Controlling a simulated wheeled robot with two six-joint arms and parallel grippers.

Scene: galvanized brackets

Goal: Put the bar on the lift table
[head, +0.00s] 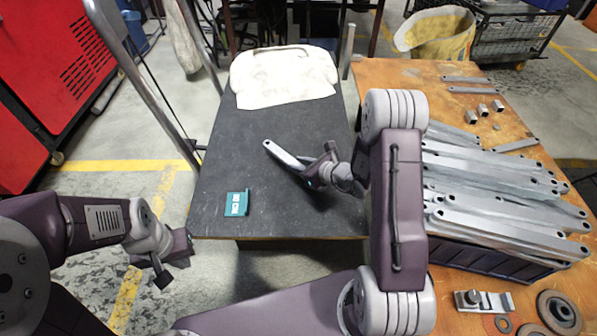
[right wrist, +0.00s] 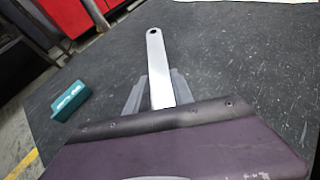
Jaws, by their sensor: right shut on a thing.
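The bar (head: 284,156) is a flat, pale grey metal strip with a hole near its rounded end. My right gripper (head: 314,174) is shut on it over the middle of the dark-topped lift table (head: 230,150). In the right wrist view the bar (right wrist: 157,65) sticks out forward from between the fingers (right wrist: 152,92). Its rear end is hidden by the gripper. I cannot tell whether the bar touches the table top. My left gripper (head: 170,268) hangs off the table's left front side, over the floor; its finger gap is unclear.
A teal box (head: 237,203) lies at the table's front left; it also shows in the right wrist view (right wrist: 70,101). A whitish cloth (head: 284,78) covers the far end. At right, a wooden bench (head: 390,75) holds a dark crate (head: 490,258) heaped with several similar bars.

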